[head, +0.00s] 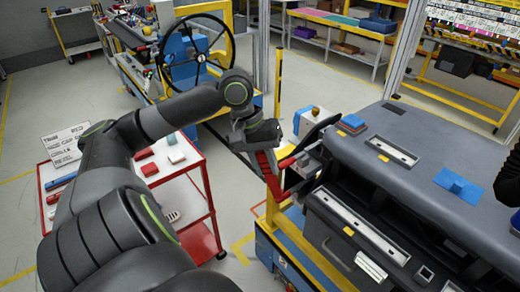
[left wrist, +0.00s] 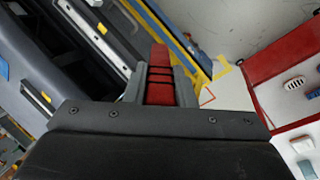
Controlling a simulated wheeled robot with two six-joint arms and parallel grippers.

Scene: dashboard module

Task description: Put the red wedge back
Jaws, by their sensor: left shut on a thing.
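My left gripper (head: 268,160) is shut on the red wedge (head: 272,182), which points down from the jaws beside the left end of the dashboard module (head: 430,150). In the left wrist view, the red wedge (left wrist: 160,62) is a long red piece with dark bands, pinched between both fingers of the left gripper (left wrist: 159,88). Its tip extends past the fingers, over the gap between the dashboard side and the floor. Its far side is hidden. My right gripper is not in view.
A red-edged cart (head: 203,160) stands left of the dashboard, with red blocks (head: 149,169) and a white block (head: 176,156) on top. A steering wheel (head: 197,52) is behind my arm.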

